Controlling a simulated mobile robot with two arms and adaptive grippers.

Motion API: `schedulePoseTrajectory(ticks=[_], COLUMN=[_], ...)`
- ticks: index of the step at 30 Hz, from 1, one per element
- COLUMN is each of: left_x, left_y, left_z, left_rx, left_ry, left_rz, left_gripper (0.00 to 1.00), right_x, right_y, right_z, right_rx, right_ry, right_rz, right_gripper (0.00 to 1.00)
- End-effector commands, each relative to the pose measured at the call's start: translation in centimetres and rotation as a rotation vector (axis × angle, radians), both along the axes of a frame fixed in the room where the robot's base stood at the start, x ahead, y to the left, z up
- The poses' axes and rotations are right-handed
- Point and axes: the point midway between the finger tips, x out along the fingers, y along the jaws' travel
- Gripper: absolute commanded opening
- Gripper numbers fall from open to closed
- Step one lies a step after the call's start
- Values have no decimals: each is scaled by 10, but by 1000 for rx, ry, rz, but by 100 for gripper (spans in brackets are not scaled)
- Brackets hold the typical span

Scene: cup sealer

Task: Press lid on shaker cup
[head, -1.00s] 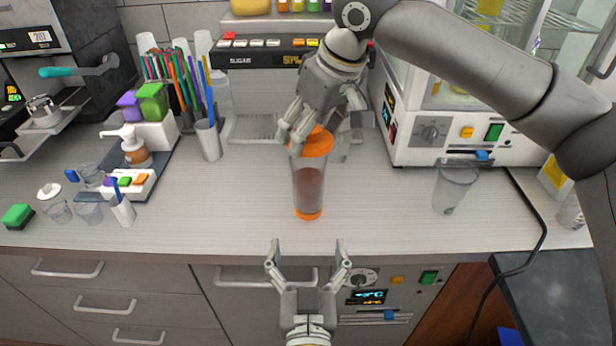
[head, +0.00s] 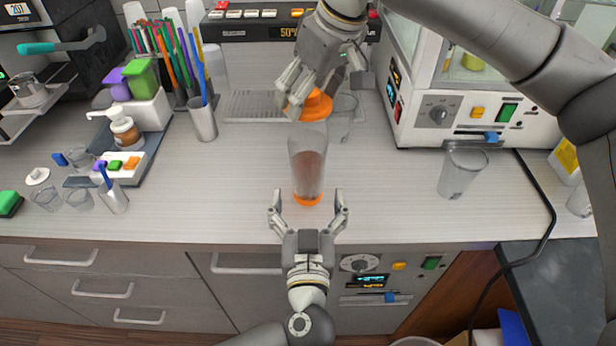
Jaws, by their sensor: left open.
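The shaker cup (head: 308,167) is clear with brown contents and an orange base. It stands upright near the counter's front edge, its top uncovered. My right gripper (head: 312,98) is shut on the orange lid (head: 316,106) and holds it above and a little behind the cup's rim, apart from it. Part of the lid is hidden by a finger. My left gripper (head: 308,203) is open at the front of the cup, with a fingertip on each side of the cup's base in the picture. I see no contact with the cup.
A clear cup (head: 462,174) stands to the right, and another clear cup (head: 342,118) is behind the lid. A straw holder (head: 202,122) and small glasses (head: 80,199) are at left. A boxy machine (head: 470,105) stands at back right. The counter beside the shaker is clear.

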Motion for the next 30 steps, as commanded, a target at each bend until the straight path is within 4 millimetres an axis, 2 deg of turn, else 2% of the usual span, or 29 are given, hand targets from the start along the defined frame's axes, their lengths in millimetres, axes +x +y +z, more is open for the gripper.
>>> schedulePoseTrajectory(ticks=[6,12,18,26,30], left_x=[43,71,81,82,82], left_y=[0,0,-1,0,0], left_z=[1,1,0,0,0], left_rx=[1,-1,-2,-2,-2], left_ry=[-3,-2,1,1,1], left_rz=[0,0,-2,-1,-1], left_gripper=[88,88,88,88,73], right_x=[0,0,0,0,0], right_y=[0,0,0,0,0], right_z=[0,0,0,0,0], right_rx=[0,0,0,0,0], right_ry=[0,0,0,0,0], right_rz=[0,0,0,0,0], right_gripper=[51,51,51,51,51])
